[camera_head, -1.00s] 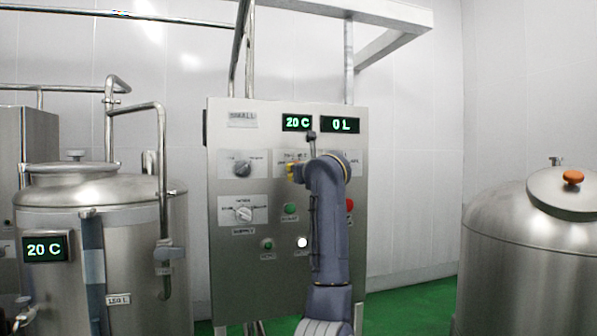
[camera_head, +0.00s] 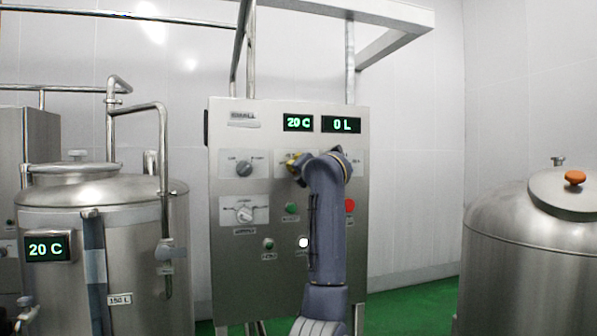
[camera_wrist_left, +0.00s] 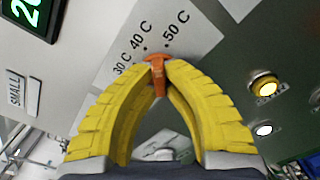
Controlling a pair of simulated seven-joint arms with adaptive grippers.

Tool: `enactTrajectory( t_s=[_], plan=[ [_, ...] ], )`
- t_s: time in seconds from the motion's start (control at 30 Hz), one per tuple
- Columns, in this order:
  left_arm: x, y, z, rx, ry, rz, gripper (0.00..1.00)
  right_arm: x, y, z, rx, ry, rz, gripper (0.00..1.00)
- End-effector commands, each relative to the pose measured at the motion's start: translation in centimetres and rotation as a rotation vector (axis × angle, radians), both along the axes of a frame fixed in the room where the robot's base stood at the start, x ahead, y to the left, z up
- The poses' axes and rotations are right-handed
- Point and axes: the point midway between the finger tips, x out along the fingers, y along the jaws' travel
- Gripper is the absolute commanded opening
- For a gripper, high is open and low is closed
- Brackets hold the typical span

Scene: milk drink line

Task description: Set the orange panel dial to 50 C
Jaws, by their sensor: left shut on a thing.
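The orange dial (camera_wrist_left: 158,72) shows in the left wrist view between the yellow fingertips of my left gripper (camera_wrist_left: 160,68), which is shut on it. Printed marks 30 C, 40 C and 50 C fan around the dial. Its upper end points towards the gap between the 40 C and 50 C dots; the exact setting is hard to tell. In the head view my left gripper (camera_head: 293,163) is at the steel panel (camera_head: 235,290), and the arm hides the dial. The panel's temperature display (camera_head: 298,123) reads 20 C. My right gripper is not in view.
The panel also bears a 0 L display (camera_head: 341,125), a black knob (camera_head: 243,168), a white knob (camera_head: 244,213), a green button (camera_head: 291,208) and a red button (camera_head: 350,205). Steel tanks stand left (camera_head: 150,260) and right (camera_head: 520,260).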

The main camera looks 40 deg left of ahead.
Motion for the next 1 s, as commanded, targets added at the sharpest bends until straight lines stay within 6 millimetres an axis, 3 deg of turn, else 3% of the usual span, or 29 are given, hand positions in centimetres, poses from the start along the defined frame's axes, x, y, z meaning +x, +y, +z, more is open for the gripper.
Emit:
enactTrajectory(
  t_s=[0.5,1.0],
  plan=[
    [-0.11,0.08,0.22,0.184,0.258,0.001,0.00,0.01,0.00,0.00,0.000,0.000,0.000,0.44],
    [-0.11,0.07,0.24,0.220,0.309,0.001,0.00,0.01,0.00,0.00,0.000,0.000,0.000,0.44]
  ],
)
